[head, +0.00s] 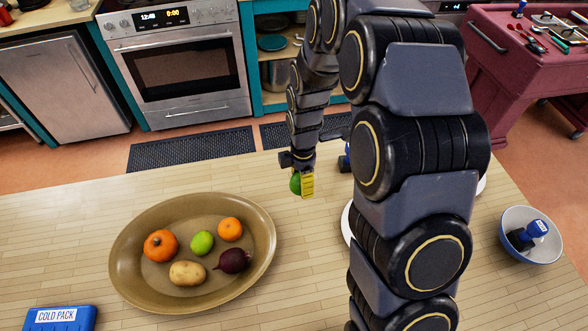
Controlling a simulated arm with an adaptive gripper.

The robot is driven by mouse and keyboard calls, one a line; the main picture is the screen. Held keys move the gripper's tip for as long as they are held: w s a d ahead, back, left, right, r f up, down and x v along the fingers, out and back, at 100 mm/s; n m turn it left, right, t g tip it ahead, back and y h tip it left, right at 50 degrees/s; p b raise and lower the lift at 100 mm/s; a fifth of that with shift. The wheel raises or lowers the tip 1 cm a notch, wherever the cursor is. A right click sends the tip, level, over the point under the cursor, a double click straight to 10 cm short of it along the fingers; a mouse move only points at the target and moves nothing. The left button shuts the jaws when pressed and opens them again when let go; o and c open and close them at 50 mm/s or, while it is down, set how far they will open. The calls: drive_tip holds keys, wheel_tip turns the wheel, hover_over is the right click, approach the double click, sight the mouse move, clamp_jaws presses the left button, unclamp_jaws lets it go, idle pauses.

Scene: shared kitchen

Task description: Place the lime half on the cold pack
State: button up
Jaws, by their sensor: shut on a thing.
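The cold pack (62,319) is a blue slab with a white "COLD PACK" label. It lies on the wooden counter at the bottom left, partly cut off by the frame edge. My gripper (302,187) is above the counter, right of the oval platter and well away from the cold pack. It is shut on a small rounded green thing, which appears to be the lime half (295,184). A yellow finger partly covers it, and its cut face is not visible. Nothing is seen on the visible part of the cold pack.
A brown oval platter (125,272) holds a small pumpkin (160,245), an orange (230,229), a whole lime (202,243), a potato (187,273) and a beet (234,261). A bowl (547,259) with a blue-topped item stands at right. My arm hides part of a white dish (346,225).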

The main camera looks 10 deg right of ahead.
drive_tip(key=shift+s+r, duration=0.15)
drive_tip(key=shift+s, duration=0.2)
drive_tip(key=shift+a, duration=0.1)
